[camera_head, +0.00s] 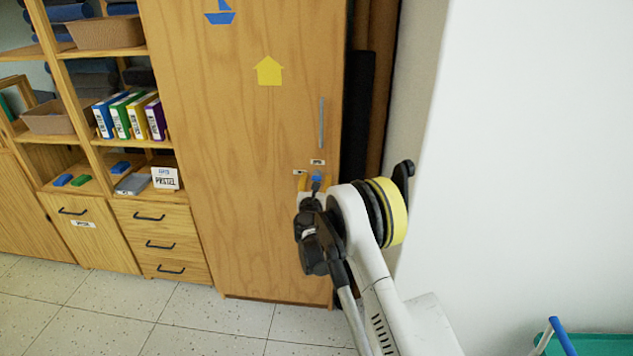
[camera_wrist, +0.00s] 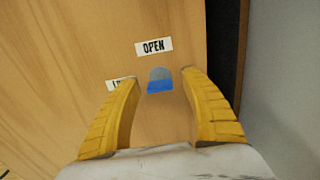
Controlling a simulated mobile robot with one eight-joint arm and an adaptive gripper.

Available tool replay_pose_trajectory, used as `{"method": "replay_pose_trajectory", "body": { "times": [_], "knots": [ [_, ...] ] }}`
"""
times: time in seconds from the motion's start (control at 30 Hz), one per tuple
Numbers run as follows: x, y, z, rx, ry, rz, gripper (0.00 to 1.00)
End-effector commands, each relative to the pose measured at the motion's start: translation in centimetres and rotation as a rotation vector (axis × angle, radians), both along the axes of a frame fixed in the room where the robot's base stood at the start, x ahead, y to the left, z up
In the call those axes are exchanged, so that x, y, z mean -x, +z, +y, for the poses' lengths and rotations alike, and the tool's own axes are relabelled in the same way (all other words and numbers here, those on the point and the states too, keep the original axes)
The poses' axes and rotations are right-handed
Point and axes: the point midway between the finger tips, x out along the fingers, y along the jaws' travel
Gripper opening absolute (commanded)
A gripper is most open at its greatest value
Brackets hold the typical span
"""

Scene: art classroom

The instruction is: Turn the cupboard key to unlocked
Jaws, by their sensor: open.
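The wooden cupboard door (camera_head: 245,150) is shut and has a vertical grey handle (camera_head: 321,123). The key shows in the wrist view as a blue grip (camera_wrist: 160,86) below a round grey lock plate (camera_wrist: 160,73). An "OPEN" label (camera_wrist: 154,46) is above the lock, and a second label (camera_wrist: 121,84) to the left is partly hidden by a finger. My gripper (camera_wrist: 155,88) is open, with its yellow fingers on either side of the key and a gap to each.
Shelves with binders (camera_head: 130,117) and baskets stand left of the cupboard, above drawers (camera_head: 160,243). A white wall (camera_head: 535,150) is close on the right. Dark rolls stand between cupboard and wall. A teal bin (camera_head: 590,344) is at bottom right.

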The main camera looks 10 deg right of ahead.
Motion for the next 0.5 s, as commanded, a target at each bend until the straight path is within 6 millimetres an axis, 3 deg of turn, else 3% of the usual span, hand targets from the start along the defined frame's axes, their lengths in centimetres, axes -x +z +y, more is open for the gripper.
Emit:
{"method": "replay_pose_trajectory", "body": {
  "times": [0.17, 0.33, 0.5],
  "knots": [
    [0.01, 0.04, 0.0, 0.0, 0.0, 0.0, 0.52],
    [0.02, 0.03, 0.01, 0.0, 0.0, 0.0, 0.02],
    [0.03, 0.03, 0.02, -0.002, 0.0, -0.001, 0.0]
  ]
}}
